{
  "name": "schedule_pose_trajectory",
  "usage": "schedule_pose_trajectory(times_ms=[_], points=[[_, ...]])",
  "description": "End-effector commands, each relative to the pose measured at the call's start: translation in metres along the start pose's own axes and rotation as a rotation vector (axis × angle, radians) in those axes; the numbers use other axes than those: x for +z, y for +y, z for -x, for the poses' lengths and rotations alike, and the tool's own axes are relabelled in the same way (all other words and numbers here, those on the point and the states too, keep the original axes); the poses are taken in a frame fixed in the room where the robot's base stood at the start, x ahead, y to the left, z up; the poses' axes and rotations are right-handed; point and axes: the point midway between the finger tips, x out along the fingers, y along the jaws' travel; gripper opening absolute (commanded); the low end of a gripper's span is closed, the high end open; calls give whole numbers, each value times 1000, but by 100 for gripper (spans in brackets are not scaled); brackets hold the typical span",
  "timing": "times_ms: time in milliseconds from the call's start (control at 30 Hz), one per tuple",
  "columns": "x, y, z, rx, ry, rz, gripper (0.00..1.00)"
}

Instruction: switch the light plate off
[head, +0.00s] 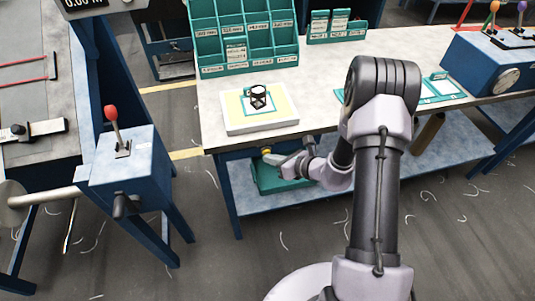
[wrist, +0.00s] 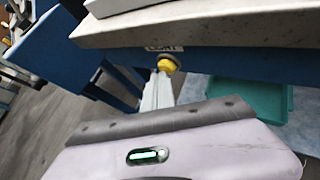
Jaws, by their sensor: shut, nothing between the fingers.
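The light plate (head: 233,113) is a flat white box with a pale yellow top at the table's front left. A teal frame and a small black-and-white stand-like piece lie on it. I cannot tell for certain whether it is lit. A yellow button (wrist: 168,63) sits on the table's blue front rail, beside a partly hidden label. It also shows in the head view (head: 266,150). My gripper (head: 272,158) is shut and empty below the table top, pointing at the button. In the wrist view its fingertips (wrist: 162,75) are at the button's lower side; contact is unclear.
The table edge (wrist: 200,32) overhangs just above my gripper. A teal bin (wrist: 250,98) stands on the lower shelf to the right. A teal card rack (head: 245,40) stands behind the plate. A blue box with a red lever (head: 111,114) is at left, with open floor between.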

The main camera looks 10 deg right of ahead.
Motion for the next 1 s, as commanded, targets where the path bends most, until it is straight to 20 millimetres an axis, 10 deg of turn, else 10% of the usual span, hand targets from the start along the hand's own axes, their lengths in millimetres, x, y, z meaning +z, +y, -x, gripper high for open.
schedule_pose_trajectory(times_ms=[1000], points=[[5, -4, -5, -2, -4, 1, 0]])
